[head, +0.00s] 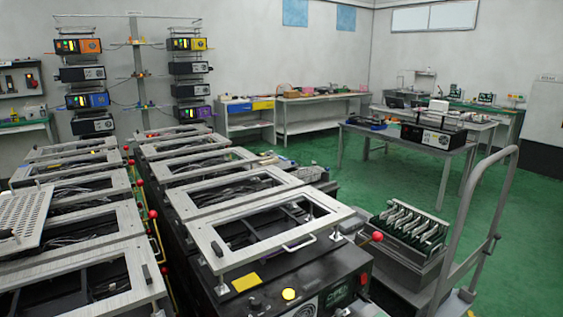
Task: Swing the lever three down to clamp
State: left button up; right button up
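A red ball knob (377,237) on a short lever sticks out at this box's right side. Further red knobs (152,214) line the gap between the two rows. No number is readable on any lever, so I cannot tell which is lever three. Neither of my grippers is in view.
A left row of similar fixtures (128,262) stands close by, leaving a narrow gap. A cart with a tall grey handle (487,200) and a tray of boards (415,225) stands at the right. Workbenches (320,97) line the back. Green floor (400,180) is open between them.

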aim_at(378, 237)
jog(key=i+l+u, duration=0.1)
jog(key=l, duration=0.25)
jog(key=i+l, duration=0.25)
jog(key=l, duration=0.15)
jog(key=i+l+u, duration=0.15)
jog(key=l, duration=0.2)
jog(key=i+l, duration=0.15)
jog(key=l, duration=0.25)
jog(key=i+l+u, duration=0.15)
jog(key=l, duration=0.2)
jog(key=i+l, duration=0.15)
jog(key=l, duration=0.25)
jog(key=i+l+u, duration=0.15)
jog(key=l, duration=0.25)
jog(key=i+l+u, duration=0.1)
jog(key=l, duration=0.35)
